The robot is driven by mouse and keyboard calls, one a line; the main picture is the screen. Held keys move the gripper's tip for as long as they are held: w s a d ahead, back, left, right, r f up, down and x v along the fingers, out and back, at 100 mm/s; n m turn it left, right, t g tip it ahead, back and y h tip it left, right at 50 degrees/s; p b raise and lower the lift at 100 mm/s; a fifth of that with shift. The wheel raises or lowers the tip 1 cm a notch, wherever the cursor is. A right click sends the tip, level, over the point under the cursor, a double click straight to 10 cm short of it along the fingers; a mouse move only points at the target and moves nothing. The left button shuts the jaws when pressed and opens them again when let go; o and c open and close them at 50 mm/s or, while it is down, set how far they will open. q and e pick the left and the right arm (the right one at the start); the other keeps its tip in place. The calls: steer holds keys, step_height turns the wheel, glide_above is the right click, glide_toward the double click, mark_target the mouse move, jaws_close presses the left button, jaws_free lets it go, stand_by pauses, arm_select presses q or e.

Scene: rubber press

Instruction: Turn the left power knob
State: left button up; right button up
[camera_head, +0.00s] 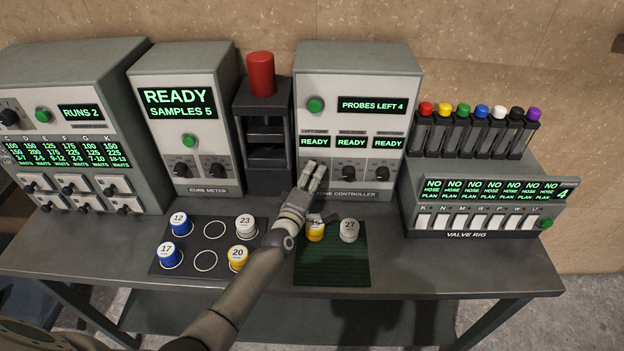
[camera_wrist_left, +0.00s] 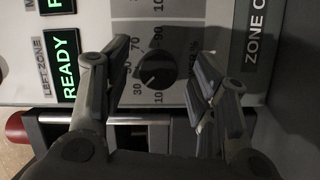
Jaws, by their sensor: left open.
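The zone controller (camera_head: 345,190) is a grey box at the back with a green button, a probes display and several READY screens. Its left power knob sits under the left READY screen, hidden behind my left gripper (camera_head: 314,172) in the head view. In the left wrist view the left knob (camera_wrist_left: 157,70) is a black dial on a printed scale, beside the LEFT ZONE label. My left gripper (camera_wrist_left: 150,88) is open, its fingers on either side of the knob. Whether they touch it I cannot tell. My right gripper is not in view.
The press with a red top (camera_head: 261,75) stands just left of the controller. The valve rig (camera_head: 480,235) stands at the right. A dark tray (camera_head: 185,262) and a green mat (camera_head: 332,272) with numbered caps lie in front.

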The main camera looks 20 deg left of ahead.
arm_select(q)
steer(key=s, duration=1.2)
steer(key=shift+a, duration=0.2)
stand_by(2.1)
